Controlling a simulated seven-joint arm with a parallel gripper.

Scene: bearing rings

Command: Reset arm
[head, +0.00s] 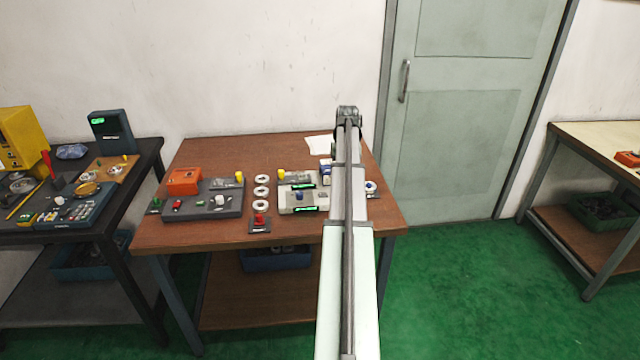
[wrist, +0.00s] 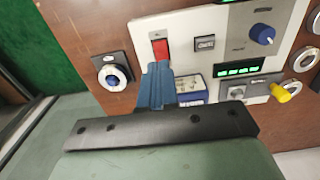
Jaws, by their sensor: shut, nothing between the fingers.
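My gripper (wrist: 158,70) shows in the wrist view as two blue fingers pressed together with nothing between them. It is over the right part of the brown table (head: 290,146), beside a red rocker switch (wrist: 160,48) on a light panel and a blue-and-white box (wrist: 190,96). In the head view my arm reaches forward across the table and hides the gripper. Three pale bearing rings (head: 261,192) lie in a column left of the arm; some rings (wrist: 304,60) also show at the right of the wrist view.
Light control panels (head: 292,210) with green displays stand just left of my arm. A dark panel with an orange box (head: 184,180) is farther left. A blue round button (wrist: 112,77) sits on a dark plate. A cluttered black table stands left; green floor is open at right.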

